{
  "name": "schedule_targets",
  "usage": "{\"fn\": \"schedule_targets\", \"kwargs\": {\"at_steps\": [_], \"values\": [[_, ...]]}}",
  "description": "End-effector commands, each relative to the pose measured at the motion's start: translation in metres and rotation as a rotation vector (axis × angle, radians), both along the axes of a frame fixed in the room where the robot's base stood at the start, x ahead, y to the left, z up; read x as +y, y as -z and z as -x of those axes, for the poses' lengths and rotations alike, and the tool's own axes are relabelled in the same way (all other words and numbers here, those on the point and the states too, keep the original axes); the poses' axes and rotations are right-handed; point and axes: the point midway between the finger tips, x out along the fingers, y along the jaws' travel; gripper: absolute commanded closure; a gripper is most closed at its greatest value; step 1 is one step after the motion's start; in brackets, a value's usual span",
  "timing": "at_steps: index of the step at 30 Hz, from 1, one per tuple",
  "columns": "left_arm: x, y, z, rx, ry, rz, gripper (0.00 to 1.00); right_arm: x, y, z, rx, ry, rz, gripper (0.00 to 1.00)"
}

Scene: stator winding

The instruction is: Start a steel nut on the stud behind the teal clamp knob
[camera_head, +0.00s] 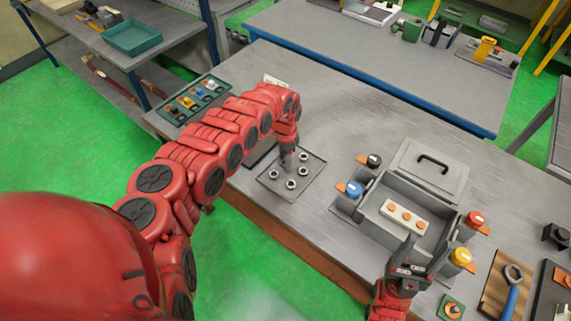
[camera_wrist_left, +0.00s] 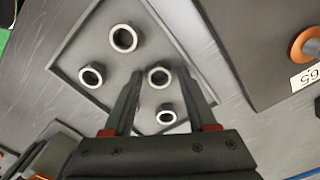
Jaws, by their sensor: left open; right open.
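Several steel nuts lie in a shallow grey tray (camera_head: 268,181). In the left wrist view one nut (camera_wrist_left: 158,77) shows between my left fingertips, with clearance on both sides; others (camera_wrist_left: 123,38) lie around it. My left gripper (camera_head: 288,166) points down over the tray, open and empty; its fingers also show in the left wrist view (camera_wrist_left: 160,80). My right gripper (camera_head: 424,252) is open and empty at the front of the grey box. I cannot make out a teal knob; a blue knob (camera_head: 354,188) stands left of the box. No stud is clearly visible.
The open grey box (camera_head: 400,228) holds a pale block with orange knobs (camera_head: 402,215). Black (camera_head: 374,160), red (camera_head: 475,218) and yellow (camera_head: 461,256) knobs stand around it. A dark tray of coloured parts (camera_head: 190,98) lies at the back left. The bench behind the nut tray is clear.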

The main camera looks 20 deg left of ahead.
Motion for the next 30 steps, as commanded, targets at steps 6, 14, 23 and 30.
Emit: {"fn": "schedule_targets", "kwargs": {"at_steps": [6,14,23,30], "values": [[0.0,0.0,0.0,0.0,0.0,0.0,0.79,0.0,0.0,0.0,0.0,0.0,0.0,0.39],[0.0,-0.001,0.0,0.0,0.0,0.0,1.0,0.0,-0.001,0.0,0.0,0.0,0.0,0.39],[0.0,-0.024,-0.001,-0.002,0.0,0.0,1.0,0.0,-0.02,0.0,0.0,0.0,0.0,0.39],[0.001,-0.045,-0.001,-0.002,-0.001,0.0,1.0,0.0,-0.036,0.0,0.0,0.0,0.0,0.39]]}}
